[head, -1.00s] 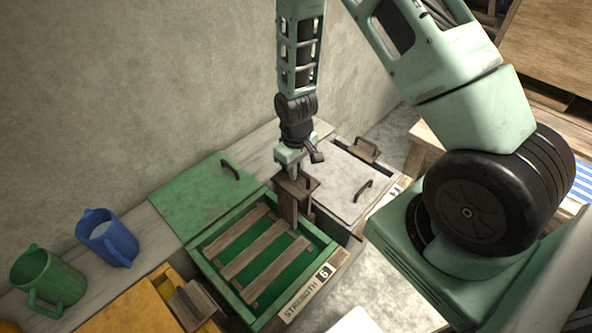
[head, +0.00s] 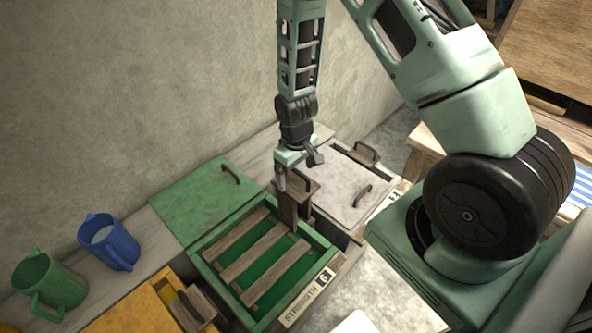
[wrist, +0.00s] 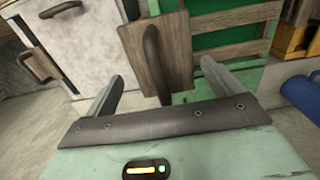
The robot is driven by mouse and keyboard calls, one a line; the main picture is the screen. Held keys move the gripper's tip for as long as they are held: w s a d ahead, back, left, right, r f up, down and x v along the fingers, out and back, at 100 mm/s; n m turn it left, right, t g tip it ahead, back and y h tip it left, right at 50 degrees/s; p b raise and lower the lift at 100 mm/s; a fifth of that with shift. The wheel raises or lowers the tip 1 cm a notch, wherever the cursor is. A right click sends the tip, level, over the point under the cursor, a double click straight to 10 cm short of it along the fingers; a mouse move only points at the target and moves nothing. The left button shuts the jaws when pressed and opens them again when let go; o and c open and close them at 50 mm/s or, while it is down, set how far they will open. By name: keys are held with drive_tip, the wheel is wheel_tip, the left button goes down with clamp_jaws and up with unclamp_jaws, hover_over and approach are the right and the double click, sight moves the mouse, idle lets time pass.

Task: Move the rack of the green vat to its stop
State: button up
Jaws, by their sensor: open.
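The green vat (head: 209,271) stands open in the middle of the head view. Its rack (head: 252,251) of wooden slats lies inside, with green showing between the slats. An upright wooden plate (head: 289,211) with a dark handle stands at the rack's right end. In the wrist view the plate (wrist: 176,72) is straight ahead, with its curved handle (wrist: 153,62) upright on it. My gripper (wrist: 178,85) is open, with one finger on each side of the handle in that view. In the head view my gripper (head: 292,182) is at the plate's top. I cannot tell whether it touches the handle.
The green lid (head: 209,199) lies behind the vat. A pale closed vat (head: 338,185) stands close on the right, a yellow one (head: 133,311) on the left. A blue jug (head: 108,242) and a green jug (head: 49,284) stand on the ledge by the wall.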

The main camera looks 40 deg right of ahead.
drive_tip(key=shift+r+p, duration=2.6)
drive_tip(key=shift+r, duration=0.95)
drive_tip(key=shift+f, duration=0.1)
drive_tip(key=s+a+r+n+y+b, duration=0.1)
drive_tip(key=s+a+r+b, duration=0.1)
drive_tip(key=a+r+b, duration=0.3)
drive_tip(key=s+a+n+b, duration=0.1)
drive_tip(key=s+a+b, duration=0.2)
drive_tip(key=a, duration=0.4)
drive_tip(key=s+a+r+n+b, duration=0.1)
drive_tip(key=s+a+r+b, duration=0.1)
drive_tip(key=s, duration=0.6)
drive_tip(key=s+a+r+n+b, duration=0.1)
drive_tip(key=s+a+b, duration=0.3)
drive_tip(key=s, duration=0.4)
drive_tip(key=shift+a+r+n+b, duration=0.2)
drive_tip(key=shift+r+n+b, duration=0.2)
drive_tip(key=shift+n+b, duration=0.35)
